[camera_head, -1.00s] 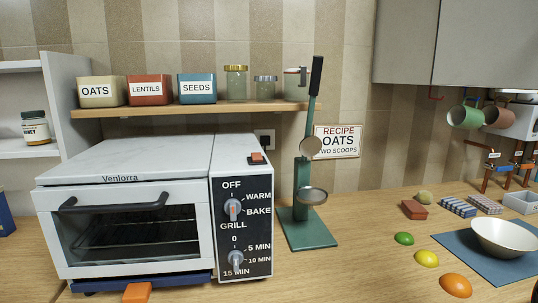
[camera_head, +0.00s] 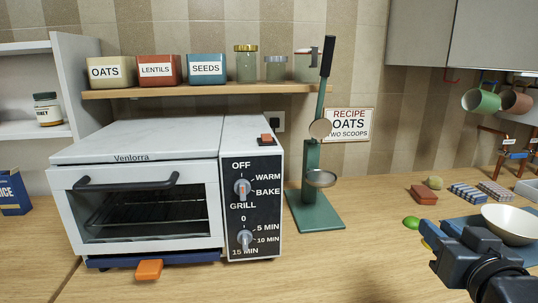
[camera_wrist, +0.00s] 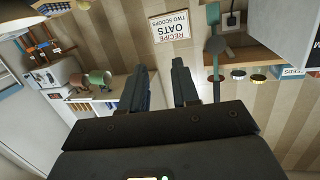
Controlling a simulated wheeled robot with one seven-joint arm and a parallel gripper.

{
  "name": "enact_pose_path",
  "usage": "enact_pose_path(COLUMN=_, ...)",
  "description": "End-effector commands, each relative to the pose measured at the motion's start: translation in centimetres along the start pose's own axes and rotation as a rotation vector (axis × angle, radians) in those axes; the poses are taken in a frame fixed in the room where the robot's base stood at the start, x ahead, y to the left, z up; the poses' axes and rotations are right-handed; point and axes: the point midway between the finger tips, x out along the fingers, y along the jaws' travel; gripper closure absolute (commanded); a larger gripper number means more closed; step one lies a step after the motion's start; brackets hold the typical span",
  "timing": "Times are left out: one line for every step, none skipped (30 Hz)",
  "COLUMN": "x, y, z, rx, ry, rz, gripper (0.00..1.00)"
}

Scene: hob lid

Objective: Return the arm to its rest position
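My gripper (camera_head: 432,247) is at the lower right of the head view, in front of the blue mat and the white bowl (camera_head: 512,225). In the wrist view my gripper (camera_wrist: 160,80) shows two dark fingers standing apart with nothing between them. The wrist picture is upside down, with the recipe sign (camera_wrist: 169,27) beyond the fingertips. Part of the mat and some fruit are hidden behind my gripper in the head view.
A white toaster oven (camera_head: 135,200) stands at the left, its door shut. A green press (camera_head: 312,185) stands beside it. A shelf (camera_head: 205,91) holds canisters and jars. Mugs (camera_head: 482,101) hang at the right. The front middle counter (camera_head: 345,265) is clear.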

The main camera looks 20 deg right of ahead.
Motion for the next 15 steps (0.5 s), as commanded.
enact_pose_path(x=-1.1, y=-0.8, z=2.0, rx=-0.003, ry=-0.018, rz=-0.018, gripper=0.7)
enact_pose_path(x=-1.7, y=-1.3, z=3.0, rx=-0.005, ry=-0.022, rz=-0.028, gripper=0.7)
enact_pose_path(x=-2.5, y=-1.8, z=4.2, rx=-0.008, ry=-0.029, rz=-0.041, gripper=0.7)
enact_pose_path(x=-3.2, y=-2.2, z=5.1, rx=-0.01, ry=-0.033, rz=-0.05, gripper=0.7)
enact_pose_path(x=-3.9, y=-2.6, z=5.9, rx=-0.013, ry=-0.037, rz=-0.06, gripper=0.7)
enact_pose_path(x=-4.9, y=-3.1, z=7.0, rx=-0.016, ry=-0.043, rz=-0.073, gripper=0.7)
enact_pose_path(x=-5.7, y=-3.5, z=7.8, rx=-0.018, ry=-0.046, rz=-0.083, gripper=0.7)
enact_pose_path(x=-6.4, y=-3.8, z=8.6, rx=-0.021, ry=-0.05, rz=-0.093, gripper=0.7)
enact_pose_path(x=-7.5, y=-4.2, z=9.6, rx=-0.025, ry=-0.057, rz=-0.106, gripper=0.7)
enact_pose_path(x=-8.4, y=-4.4, z=10.3, rx=-0.028, ry=-0.06, rz=-0.116, gripper=0.7)
enact_pose_path(x=-9.3, y=-4.7, z=11.0, rx=-0.031, ry=-0.064, rz=-0.125, gripper=0.7)
enact_pose_path(x=-10.4, y=-5.0, z=11.8, rx=-0.035, ry=-0.07, rz=-0.139, gripper=0.7)
enact_pose_path(x=-11.3, y=-5.2, z=12.4, rx=-0.038, ry=-0.073, rz=-0.149, gripper=0.7)
enact_pose_path(x=-12.3, y=-5.4, z=13.0, rx=-0.041, ry=-0.077, rz=-0.159, gripper=0.7)
enact_pose_path(x=-13.6, y=-5.6, z=13.7, rx=-0.046, ry=-0.083, rz=-0.173, gripper=0.7)
